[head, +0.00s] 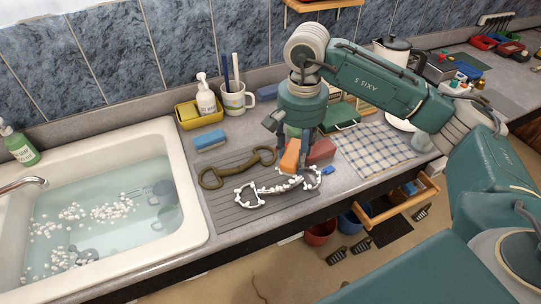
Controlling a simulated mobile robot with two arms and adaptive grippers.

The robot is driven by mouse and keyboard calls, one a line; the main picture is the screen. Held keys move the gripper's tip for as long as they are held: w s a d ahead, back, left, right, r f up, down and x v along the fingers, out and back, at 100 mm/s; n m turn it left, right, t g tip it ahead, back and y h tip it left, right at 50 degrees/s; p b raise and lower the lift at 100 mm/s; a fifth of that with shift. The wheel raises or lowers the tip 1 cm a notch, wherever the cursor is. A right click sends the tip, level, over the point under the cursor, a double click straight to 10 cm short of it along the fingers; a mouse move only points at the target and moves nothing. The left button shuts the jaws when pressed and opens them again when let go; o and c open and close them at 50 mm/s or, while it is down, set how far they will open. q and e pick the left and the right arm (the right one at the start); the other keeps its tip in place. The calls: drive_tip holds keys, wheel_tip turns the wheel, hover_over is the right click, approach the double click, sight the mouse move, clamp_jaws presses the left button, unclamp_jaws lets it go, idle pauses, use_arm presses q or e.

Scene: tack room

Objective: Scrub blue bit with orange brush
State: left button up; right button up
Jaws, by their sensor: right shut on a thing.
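My right gripper (287,145) is shut on the orange brush (290,157), pointing down over the grey ridged mat (225,213). A bit covered in white foam (272,188) lies on the mat just under the brush. Its own colour is mostly hidden by the foam, and I cannot tell if the brush touches it. A second bit, dull olive-brown (238,169) and free of foam, lies behind it on the mat. My left gripper is not in view.
The sink (192,220) with water, suds and sunken items is at left. A red block (322,150) sits close right of the brush. A checked cloth (375,150) lies at right.

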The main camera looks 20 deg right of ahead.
idle(0.3)
drive_tip(key=s+r+p, duration=0.1)
drive_tip(key=s+r, duration=0.5)
drive_tip(key=s, duration=0.1)
drive_tip(key=shift+p, duration=0.4)
drive_tip(key=shift+a+r, duration=0.1)
